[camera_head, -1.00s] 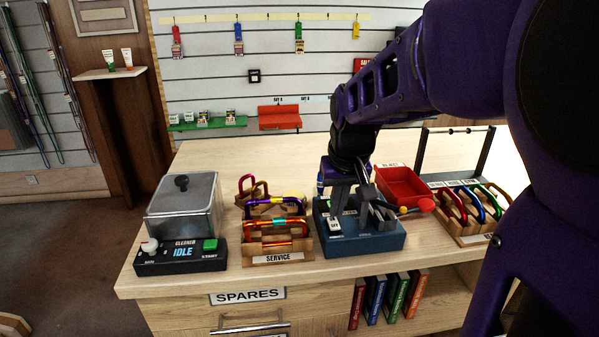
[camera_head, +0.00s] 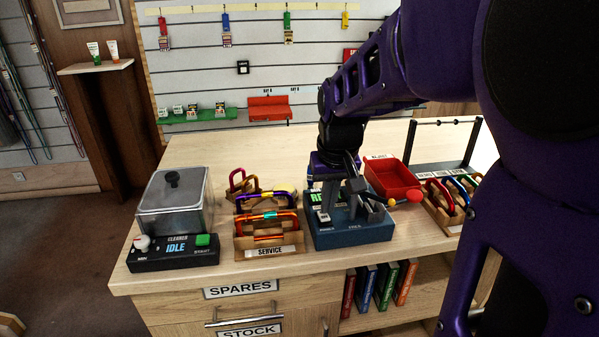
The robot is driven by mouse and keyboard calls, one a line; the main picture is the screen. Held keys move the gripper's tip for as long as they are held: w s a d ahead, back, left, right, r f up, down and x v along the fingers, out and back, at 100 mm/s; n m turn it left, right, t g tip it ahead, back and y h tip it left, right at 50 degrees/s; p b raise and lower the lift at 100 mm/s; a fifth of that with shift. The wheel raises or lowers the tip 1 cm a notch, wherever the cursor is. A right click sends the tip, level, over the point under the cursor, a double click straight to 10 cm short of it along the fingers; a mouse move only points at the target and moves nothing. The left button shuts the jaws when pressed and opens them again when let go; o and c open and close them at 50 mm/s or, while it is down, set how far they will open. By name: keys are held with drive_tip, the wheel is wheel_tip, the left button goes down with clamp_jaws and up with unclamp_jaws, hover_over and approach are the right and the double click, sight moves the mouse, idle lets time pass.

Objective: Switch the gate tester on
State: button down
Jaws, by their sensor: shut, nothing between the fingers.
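The gate tester (camera_head: 352,233) is a blue box with a dark upright fixture on top, standing on the counter. A red-knobbed lever sticks out on its right. A green lit display (camera_head: 315,198) shows letters starting "RE"; the rest is hidden behind my gripper. A small white switch (camera_head: 323,216) sits at its front left, above a small label. My gripper (camera_head: 326,205) points down over the left part of the tester, close to the switch. It is shut and empty. Whether it touches the switch cannot be told.
Left of the tester stand a wooden service rack (camera_head: 265,252) with coloured carabiners and a cleaner unit (camera_head: 175,252) reading IDLE. A red tray (camera_head: 391,180) and another carabiner rack (camera_head: 449,222) are on the right. The counter's back left (camera_head: 235,153) is clear.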

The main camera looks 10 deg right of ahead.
sight(328, 216)
drive_tip(key=shift+s, duration=0.25)
drive_tip(key=shift+r, duration=0.1)
drive_tip(key=w+p+v, duration=0.3)
drive_tip(key=p+v, duration=0.6)
drive_tip(key=v, duration=0.4)
drive_tip(key=shift+r, duration=0.55)
drive_tip(key=shift+s, duration=0.1)
